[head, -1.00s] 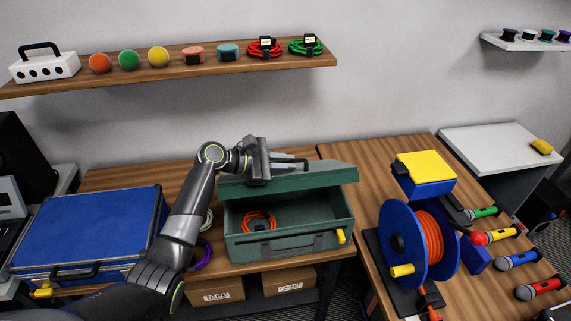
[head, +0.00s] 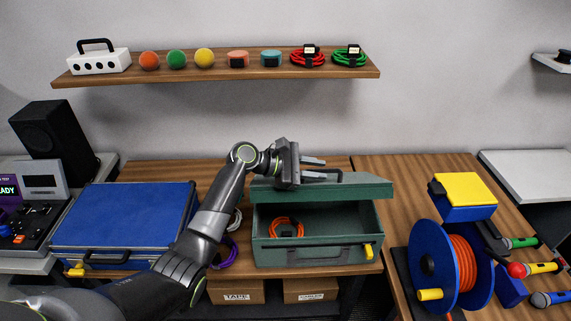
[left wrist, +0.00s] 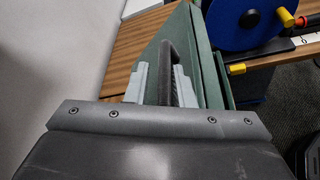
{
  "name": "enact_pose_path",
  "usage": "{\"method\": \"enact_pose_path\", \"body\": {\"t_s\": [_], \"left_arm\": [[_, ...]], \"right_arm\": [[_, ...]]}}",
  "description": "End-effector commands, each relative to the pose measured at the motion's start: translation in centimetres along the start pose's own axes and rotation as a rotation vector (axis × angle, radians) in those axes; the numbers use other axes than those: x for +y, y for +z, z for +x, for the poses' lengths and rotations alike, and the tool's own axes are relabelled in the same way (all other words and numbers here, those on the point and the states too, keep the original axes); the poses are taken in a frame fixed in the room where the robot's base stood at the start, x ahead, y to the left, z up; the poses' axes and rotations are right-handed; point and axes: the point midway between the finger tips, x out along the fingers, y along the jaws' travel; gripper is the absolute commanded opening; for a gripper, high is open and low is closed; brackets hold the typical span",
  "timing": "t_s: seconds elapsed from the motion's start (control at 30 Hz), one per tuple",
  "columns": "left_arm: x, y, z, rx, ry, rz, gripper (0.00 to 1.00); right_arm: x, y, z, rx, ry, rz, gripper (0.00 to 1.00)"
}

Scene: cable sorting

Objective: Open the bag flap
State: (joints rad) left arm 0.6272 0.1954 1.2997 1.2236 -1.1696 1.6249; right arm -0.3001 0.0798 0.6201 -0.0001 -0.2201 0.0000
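The green bag (head: 315,255) stands on the wooden table, its inside partly in view below the raised flap (head: 350,188). A coiled orange cable (head: 286,227) lies inside. My left gripper (head: 313,168) is at the top of the flap, by the dark flap handle (head: 334,175). In the left wrist view, the two grey fingertips (left wrist: 160,84) stand apart on either side of the handle (left wrist: 168,60), with a gap visible on the left. The flap also shows there (left wrist: 186,50). My right gripper is out of view.
A blue case (head: 125,220) stands left of the bag. A blue cable reel (head: 433,262) stands to the right, near several microphones. A wooden shelf (head: 215,74) with small items hangs above. Purple cable (head: 228,254) lies between case and bag.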

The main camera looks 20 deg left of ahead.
Motion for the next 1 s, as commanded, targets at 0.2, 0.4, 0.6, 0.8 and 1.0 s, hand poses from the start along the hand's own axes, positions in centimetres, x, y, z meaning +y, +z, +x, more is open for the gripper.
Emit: {"method": "enact_pose_path", "body": {"t_s": [0.2, 0.4, 0.6, 0.8, 1.0], "left_arm": [[-0.1, -0.5, -4.3, 0.005, 0.002, 0.005, 0.22], [-0.2, -0.4, -8.8, 0.006, 0.001, 0.004, 0.22], [-0.1, -0.3, -12.6, 0.005, 0.000, 0.002, 0.22], [-0.1, -0.3, -15.2, 0.004, 0.000, 0.000, 0.22], [-0.1, -0.1, -16.2, 0.002, -0.001, 0.000, 0.22]], "right_arm": [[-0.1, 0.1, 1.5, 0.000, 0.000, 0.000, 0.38], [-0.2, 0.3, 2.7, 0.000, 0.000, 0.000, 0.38], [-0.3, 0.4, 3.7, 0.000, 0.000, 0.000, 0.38], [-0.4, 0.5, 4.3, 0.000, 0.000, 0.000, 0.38], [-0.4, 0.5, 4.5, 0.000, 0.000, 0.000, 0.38]]}}
